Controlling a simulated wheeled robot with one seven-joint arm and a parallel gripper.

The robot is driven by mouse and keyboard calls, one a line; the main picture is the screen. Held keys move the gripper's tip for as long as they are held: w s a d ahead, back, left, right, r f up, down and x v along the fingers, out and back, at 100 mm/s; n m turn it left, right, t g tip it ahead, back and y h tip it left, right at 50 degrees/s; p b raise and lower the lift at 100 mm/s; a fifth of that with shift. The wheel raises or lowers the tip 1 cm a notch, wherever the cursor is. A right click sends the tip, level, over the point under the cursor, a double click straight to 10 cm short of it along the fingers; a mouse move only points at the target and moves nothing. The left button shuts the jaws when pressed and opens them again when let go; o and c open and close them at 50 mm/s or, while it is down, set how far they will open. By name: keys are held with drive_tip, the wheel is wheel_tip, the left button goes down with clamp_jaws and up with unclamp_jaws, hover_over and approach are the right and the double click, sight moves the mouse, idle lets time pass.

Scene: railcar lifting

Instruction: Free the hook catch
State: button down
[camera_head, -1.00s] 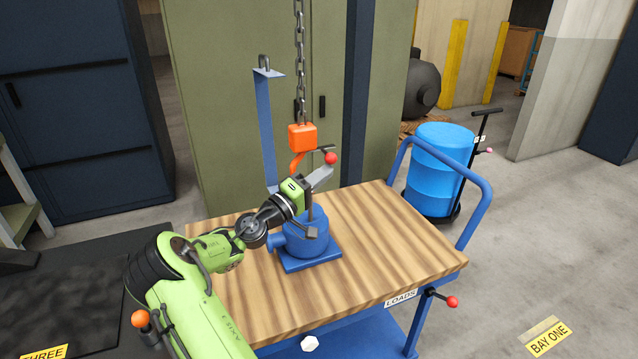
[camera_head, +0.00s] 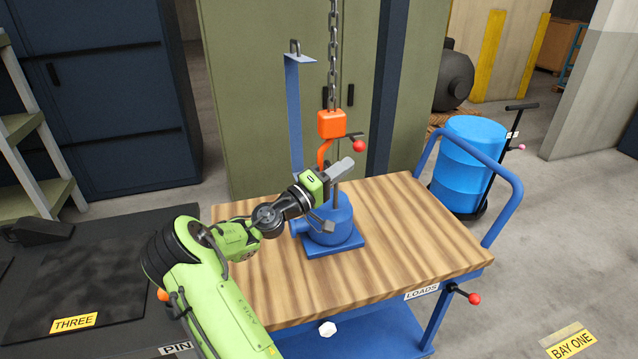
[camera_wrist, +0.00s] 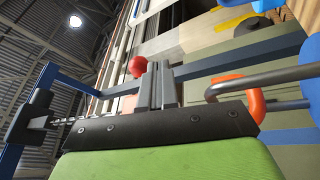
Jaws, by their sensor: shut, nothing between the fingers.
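An orange hook block (camera_head: 331,124) hangs from a chain above the cart, with an orange hook (camera_head: 322,153) below it. The catch is a dark lever with a red knob (camera_head: 358,146) at the block's right side. The knob shows in the wrist view (camera_wrist: 138,66), just left of my fingertips. The hook (camera_wrist: 256,100) is there too, beside a bent grey rod (camera_wrist: 268,78); whether it bears on the rod is unclear. My gripper (camera_head: 345,165) is shut and empty, just below the knob; contact cannot be told. A blue pump-like load (camera_head: 328,225) stands under my gripper.
The wood-topped cart (camera_head: 420,230) has a blue push handle at right and a red-knobbed lever (camera_head: 474,298) at its front. A blue bracket post (camera_head: 293,110) rises behind the load. A blue drum (camera_head: 462,175) stands behind right. The cart top's right side is clear.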

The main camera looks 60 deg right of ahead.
drive_tip(key=p+v, duration=0.1)
drive_tip(key=v, duration=1.2)
drive_tip(key=a+n+t+y+p, duration=0.1)
drive_tip(key=a+t+y+p, duration=0.65)
drive_tip(key=a+y, duration=0.65)
drive_tip(key=s+a+r+n+t+y+p, duration=0.1)
drive_tip(key=s+a+r+n+t, duration=0.1)
drive_tip(key=a+r, duration=0.2)
drive_tip(key=s+a+r+n+t+y+p, duration=0.1)
drive_tip(key=s+a+r+n+t+y, duration=0.1)
drive_tip(key=a, duration=0.9)
drive_tip(key=s+a+r+n+t+y+p, duration=0.1)
drive_tip(key=s+a+r+n+t, duration=0.2)
drive_tip(key=a, duration=0.4)
wheel_tip(320, 180, up, 3)
drive_tip(key=shift+s+a+f+n+t+y, duration=0.1)
drive_tip(key=shift+s+a+n+t+y, duration=0.25)
drive_tip(key=shift+s+n, duration=0.3)
